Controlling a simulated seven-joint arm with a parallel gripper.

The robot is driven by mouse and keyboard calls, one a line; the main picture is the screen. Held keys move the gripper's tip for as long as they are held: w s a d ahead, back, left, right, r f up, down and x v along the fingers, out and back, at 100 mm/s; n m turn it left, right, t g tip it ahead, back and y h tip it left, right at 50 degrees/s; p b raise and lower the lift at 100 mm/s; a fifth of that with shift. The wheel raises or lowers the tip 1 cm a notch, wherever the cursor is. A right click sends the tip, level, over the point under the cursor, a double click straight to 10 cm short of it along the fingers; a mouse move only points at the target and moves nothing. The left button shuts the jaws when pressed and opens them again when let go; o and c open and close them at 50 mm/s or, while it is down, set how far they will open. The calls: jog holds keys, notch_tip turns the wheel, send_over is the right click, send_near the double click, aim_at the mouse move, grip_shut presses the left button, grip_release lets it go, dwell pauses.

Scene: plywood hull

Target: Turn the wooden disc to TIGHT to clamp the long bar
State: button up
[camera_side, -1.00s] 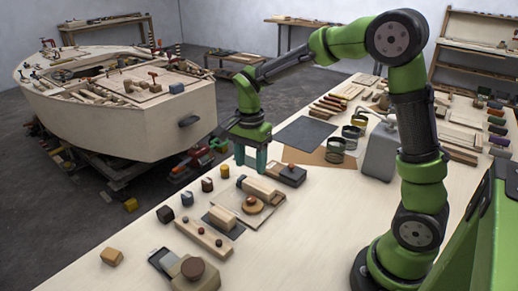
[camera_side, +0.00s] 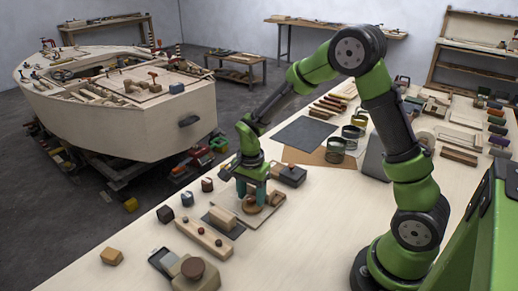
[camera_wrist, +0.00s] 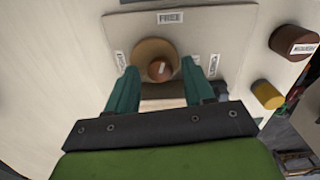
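The round wooden disc (camera_side: 250,208) lies on a thin pale board (camera_side: 268,212), partly hidden by my gripper (camera_side: 252,200) in the side view. In the wrist view the disc (camera_wrist: 150,47) carries a small brown knob (camera_wrist: 160,70) near its lower edge. My gripper (camera_wrist: 163,80) is open above the disc; its two teal fingers are apart, one on each side of the knob, with nothing held. A label reading FREE (camera_wrist: 169,17) is above the disc; two side labels are too small to read. The long bar (camera_side: 277,198) is mostly hidden behind the fingers.
A pale block on a dark plate (camera_side: 222,218) and a strip with small knobs (camera_side: 204,238) lie in front of the board. A dark box (camera_side: 289,175) stands behind it. Small blocks, including a yellow one (camera_wrist: 267,94), line the left table edge.

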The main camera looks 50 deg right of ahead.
grip_shut()
jog(key=shift+n, duration=0.3)
jog(key=n, duration=1)
jog(key=shift+n, duration=0.4)
jog(key=n, duration=1)
jog(key=shift+n, duration=0.4)
